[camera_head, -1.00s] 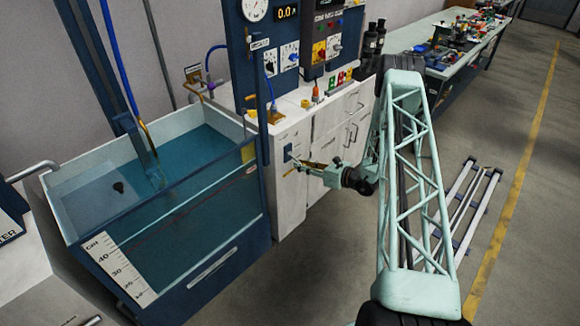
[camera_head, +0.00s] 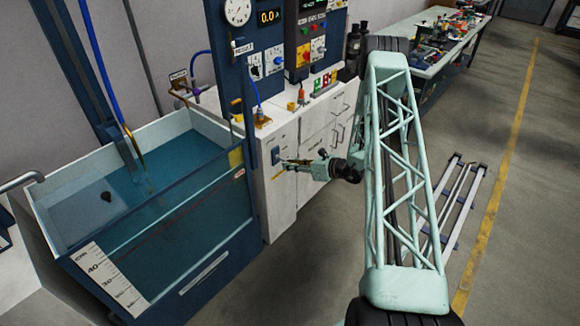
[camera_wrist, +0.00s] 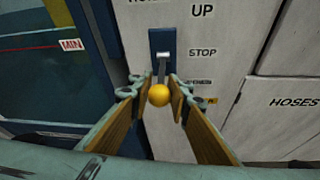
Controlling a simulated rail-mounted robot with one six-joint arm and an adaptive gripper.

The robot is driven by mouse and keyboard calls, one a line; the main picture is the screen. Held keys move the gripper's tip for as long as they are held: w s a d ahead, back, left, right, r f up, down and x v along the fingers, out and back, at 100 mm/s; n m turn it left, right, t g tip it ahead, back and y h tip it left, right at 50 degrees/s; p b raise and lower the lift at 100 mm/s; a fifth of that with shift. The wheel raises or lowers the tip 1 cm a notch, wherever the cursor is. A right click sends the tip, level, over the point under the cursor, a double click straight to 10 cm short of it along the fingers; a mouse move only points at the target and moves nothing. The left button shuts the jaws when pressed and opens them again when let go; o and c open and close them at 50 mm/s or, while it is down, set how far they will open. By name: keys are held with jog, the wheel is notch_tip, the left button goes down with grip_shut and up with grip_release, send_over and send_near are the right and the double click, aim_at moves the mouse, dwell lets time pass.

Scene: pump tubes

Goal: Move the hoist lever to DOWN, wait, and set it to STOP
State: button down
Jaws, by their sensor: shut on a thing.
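The hoist lever (camera_wrist: 159,95) has a yellow ball knob on a thin metal stem. It comes out of a dark blue plate (camera_wrist: 157,40) on the white cabinet front. The label UP is above and STOP is beside the plate; a smaller label below STOP is partly hidden by my right finger. My gripper (camera_wrist: 163,84) is shut on the lever, one finger on each side of the knob. The knob sits low, below the STOP label. In the head view my gripper (camera_head: 285,163) reaches the small blue plate (camera_head: 276,155) on the cabinet side.
A dark panel (camera_head: 268,88) with a gauge and a 0.0 display rises above. Hose drawers (camera_wrist: 295,100) are to the right.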

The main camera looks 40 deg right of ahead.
jog(key=shift+r, duration=0.1)
jog(key=c, duration=2.5)
grip_release()
jog(key=shift+o, duration=0.2)
jog(key=v, duration=1.2)
jog(key=shift+r, duration=0.1)
